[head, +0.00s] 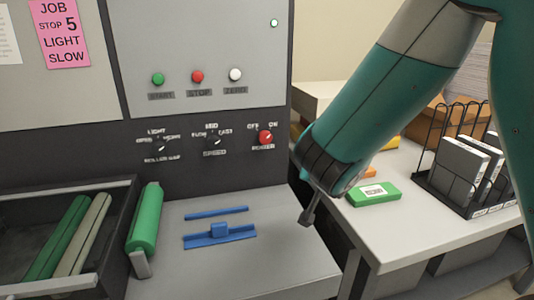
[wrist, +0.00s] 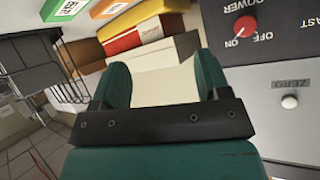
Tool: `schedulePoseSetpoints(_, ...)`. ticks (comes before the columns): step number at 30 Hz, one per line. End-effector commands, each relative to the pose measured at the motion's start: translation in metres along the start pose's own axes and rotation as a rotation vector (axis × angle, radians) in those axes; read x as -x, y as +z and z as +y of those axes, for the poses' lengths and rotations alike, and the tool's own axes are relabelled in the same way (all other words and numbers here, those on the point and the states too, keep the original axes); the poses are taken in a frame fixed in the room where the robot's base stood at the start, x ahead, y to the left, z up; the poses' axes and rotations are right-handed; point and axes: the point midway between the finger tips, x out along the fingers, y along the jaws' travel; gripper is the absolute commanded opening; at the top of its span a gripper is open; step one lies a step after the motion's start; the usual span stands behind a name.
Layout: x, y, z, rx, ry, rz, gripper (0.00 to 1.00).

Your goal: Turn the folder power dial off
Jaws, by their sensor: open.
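The red power dial (head: 265,138) is on the dark strip of the machine panel, with OFF at its upper left, ON at its upper right and POWER below. It also shows in the wrist view (wrist: 245,27), upper right, where its pale mark points towards ON. My gripper (head: 307,217) is to the right of and below the dial in the head view, apart from it. In the wrist view my gripper (wrist: 163,78) is open with nothing between its fingers, and the dial lies off to the right of them. The arm partly hides the gripper in the head view.
Speed (head: 216,141) and roller gap (head: 160,145) dials sit left of the power dial. Green, red and white buttons (head: 235,74) are above. Blue guides (head: 220,236) and a green roll (head: 145,218) lie below. A side table (head: 400,230) holds a wire rack (head: 425,176).

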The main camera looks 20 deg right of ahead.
Motion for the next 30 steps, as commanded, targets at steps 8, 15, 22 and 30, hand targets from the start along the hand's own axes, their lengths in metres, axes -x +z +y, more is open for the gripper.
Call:
schedulePoseSetpoints(8,-0.032,0.007,-0.068,0.068,-0.309,0.433,0.69)
schedulePoseSetpoints(15,-0.029,0.008,-0.094,0.107,-0.418,0.48,0.69)
schedulePoseSetpoints(22,-0.046,-0.007,-0.103,0.105,-0.414,0.479,0.69)
schedulePoseSetpoints(30,-0.064,-0.017,-0.113,0.107,-0.413,0.479,0.69)
